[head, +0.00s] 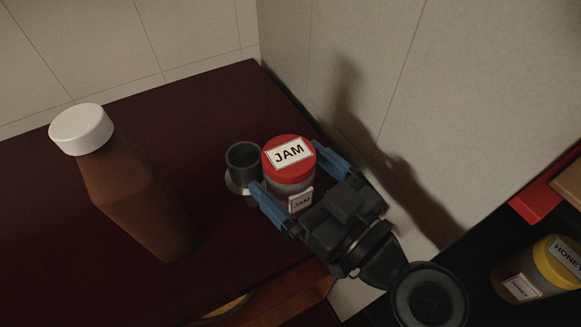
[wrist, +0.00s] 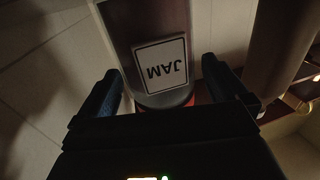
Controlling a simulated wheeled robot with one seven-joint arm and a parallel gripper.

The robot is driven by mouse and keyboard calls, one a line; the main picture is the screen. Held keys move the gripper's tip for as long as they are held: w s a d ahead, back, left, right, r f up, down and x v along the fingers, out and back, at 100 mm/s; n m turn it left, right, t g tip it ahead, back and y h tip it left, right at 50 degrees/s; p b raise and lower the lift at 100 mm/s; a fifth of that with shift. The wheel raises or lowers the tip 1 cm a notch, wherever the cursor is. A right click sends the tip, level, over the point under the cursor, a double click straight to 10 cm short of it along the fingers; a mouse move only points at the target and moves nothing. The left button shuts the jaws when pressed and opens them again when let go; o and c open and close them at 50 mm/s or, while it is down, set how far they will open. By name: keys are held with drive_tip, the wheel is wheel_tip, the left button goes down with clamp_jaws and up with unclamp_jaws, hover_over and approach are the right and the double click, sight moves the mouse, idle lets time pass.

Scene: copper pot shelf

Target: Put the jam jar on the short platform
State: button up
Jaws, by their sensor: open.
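The jam jar (head: 291,187), with a red lid and white JAM labels, stands upright on a dark red surface (head: 120,235) near its right edge. My gripper (head: 288,168) is open, with one blue finger on each side of the jar. In the wrist view the jar (wrist: 160,20) appears upside down between the two fingers (wrist: 163,85), with a gap visible on each side. I cannot tell which surface is the short platform.
A small dark metal cup (head: 242,157) stands close behind the jar's left side. A brown bottle with a white cap (head: 135,195) stands further left. A honey jar (head: 530,275) with a yellow lid sits on a black surface at lower right. A pale wall (head: 400,90) is close on the right.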

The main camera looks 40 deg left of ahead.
drive_tip(key=s+d+b, duration=0.1)
drive_tip(key=s+d, duration=0.1)
drive_tip(key=d, duration=0.8)
drive_tip(key=shift+d+b, duration=0.3)
drive_tip(key=shift+d, duration=0.1)
drive_tip(key=s+d+f+m+t+h, duration=0.35)
drive_tip(key=d+f+m+h, duration=0.3)
drive_tip(key=d, duration=0.35)
drive_tip(key=s+d+f+m+t+h, duration=0.2)
drive_tip(key=d+f+m+t+h, duration=0.4)
drive_tip(key=d, duration=0.4)
drive_tip(key=s+d+r+m+t+h, duration=0.1)
drive_tip(key=s+d+r+h, duration=0.1)
drive_tip(key=s, duration=0.5)
drive_tip(key=s+d+r+m+t+h, duration=0.1)
drive_tip(key=s+d+r+m+h, duration=0.1)
drive_tip(key=s, duration=0.5)
drive_tip(key=d+r+h, duration=0.1)
drive_tip(key=d+r, duration=0.1)
drive_tip(key=d, duration=0.1)
drive_tip(key=shift+s+d+r, duration=0.2)
drive_tip(key=shift+s+d, duration=0.1)
drive_tip(key=shift+d, duration=0.05)
